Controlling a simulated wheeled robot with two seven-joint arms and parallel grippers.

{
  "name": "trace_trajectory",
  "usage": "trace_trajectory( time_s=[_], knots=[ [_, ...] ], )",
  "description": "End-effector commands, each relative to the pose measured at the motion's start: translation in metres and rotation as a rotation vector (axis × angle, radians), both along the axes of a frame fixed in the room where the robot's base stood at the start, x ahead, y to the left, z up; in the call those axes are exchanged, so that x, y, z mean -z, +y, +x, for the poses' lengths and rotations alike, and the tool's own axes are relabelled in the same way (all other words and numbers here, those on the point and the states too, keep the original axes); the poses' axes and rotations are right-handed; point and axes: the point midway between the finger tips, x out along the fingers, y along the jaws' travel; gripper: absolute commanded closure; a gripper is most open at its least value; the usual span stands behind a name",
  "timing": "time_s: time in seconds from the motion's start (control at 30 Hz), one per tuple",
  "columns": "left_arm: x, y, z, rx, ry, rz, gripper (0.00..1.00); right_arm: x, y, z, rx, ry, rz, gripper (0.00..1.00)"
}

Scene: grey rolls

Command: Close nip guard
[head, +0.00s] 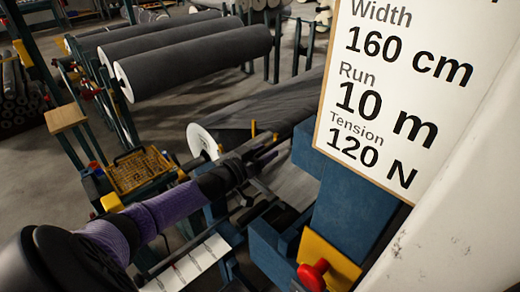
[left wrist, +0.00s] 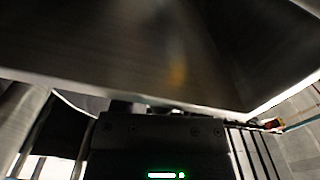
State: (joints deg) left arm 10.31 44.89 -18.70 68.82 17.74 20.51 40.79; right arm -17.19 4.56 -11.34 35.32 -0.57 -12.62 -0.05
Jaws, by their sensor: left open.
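My left arm comes in from the lower left, and its gripper (head: 264,150) is at the machine, close to a long dark grey roll or web (head: 275,108). The gripper is open; its fingertips are small and dark here. In the left wrist view, a broad dark metal panel (left wrist: 120,55) with a bright lower edge fills the top, very near the gripper body. I cannot tell for sure whether this panel is the nip guard, or whether the fingers touch it. No fingertips show clearly there. My right gripper is not in view.
A sign (head: 400,95) reads width 160 cm, run 10 m, tension 120 N. Below it are a blue machine frame (head: 345,212) and a red knob (head: 313,274) on a yellow plate. Several grey rolls (head: 195,65) lie on a rack behind. A yellow tray (head: 140,172) stands left of the arm.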

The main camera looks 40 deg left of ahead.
Motion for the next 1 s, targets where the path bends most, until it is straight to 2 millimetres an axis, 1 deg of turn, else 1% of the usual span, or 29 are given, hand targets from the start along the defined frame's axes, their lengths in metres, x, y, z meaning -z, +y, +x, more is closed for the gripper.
trace_trajectory(
  time_s=[0.07,0.13,0.4,0.53,0.6,0.7,1.0],
  knots=[
    [-0.001,0.001,-0.006,0.0,0.001,-0.001,0.44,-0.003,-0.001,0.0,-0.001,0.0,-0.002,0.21],
    [-0.001,0.002,-0.017,0.0,0.003,-0.001,0.44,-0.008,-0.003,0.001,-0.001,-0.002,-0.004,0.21],
    [-0.002,0.009,-0.071,0.0,0.005,-0.001,0.44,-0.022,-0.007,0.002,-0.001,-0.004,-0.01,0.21],
    [-0.001,0.012,-0.09,0.001,0.004,0.0,0.44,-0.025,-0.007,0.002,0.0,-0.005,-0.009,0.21],
    [-0.001,0.013,-0.095,0.001,0.003,-0.001,0.44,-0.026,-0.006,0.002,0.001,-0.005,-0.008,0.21],
    [-0.001,0.013,-0.098,0.001,0.001,-0.001,0.44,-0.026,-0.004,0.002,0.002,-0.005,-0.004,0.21],
    [0.0,0.013,-0.097,0.0,0.001,-0.001,0.44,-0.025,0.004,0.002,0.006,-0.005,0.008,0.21]
  ],
)
